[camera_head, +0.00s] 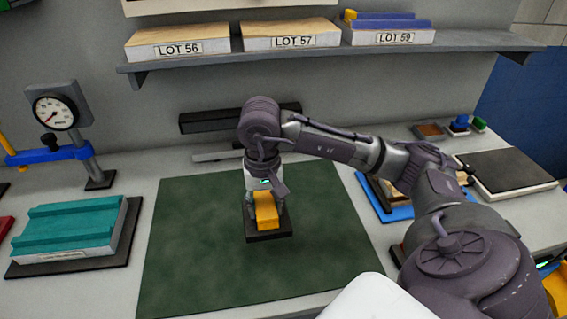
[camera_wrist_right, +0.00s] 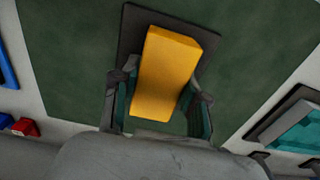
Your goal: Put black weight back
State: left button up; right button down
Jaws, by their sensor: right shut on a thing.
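The black weight (camera_head: 268,236) is a flat dark plate with a yellow block as its grip. It is over the middle of the green mat (camera_head: 190,250). My right gripper (camera_head: 265,211) points down from above and is shut on the yellow block. In the right wrist view the yellow block (camera_wrist_right: 168,75) stands between the two fingers, with the black plate (camera_wrist_right: 128,38) beyond it. I cannot tell whether the plate touches the mat. My left gripper is not in view.
A teal-topped block (camera_head: 68,228) on a dark base stands left of the mat. A dial gauge (camera_head: 55,112) stands behind it. A shelf (camera_head: 330,52) with lot-labelled boxes runs above. A blue tray (camera_head: 395,212) and a dark-topped panel (camera_head: 505,170) lie at right. The mat around the weight is clear.

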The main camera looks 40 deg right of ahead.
jog(key=w+a+f, duration=0.1)
jog(key=w+a+f+p, duration=0.1)
jog(key=a, duration=0.1)
jog(key=a+f, duration=0.1)
jog(key=shift+w+a, duration=0.3)
jog(key=shift+w, duration=0.1)
notch_tip(320, 180, down, 3)
jog(key=shift+f+p, duration=0.1)
jog(key=shift+p, duration=0.65)
jog(key=shift+f, duration=0.45)
jog(key=shift+f, duration=0.1)
jog(key=c, duration=0.6)
grip_release()
jog(key=shift+s, duration=0.1)
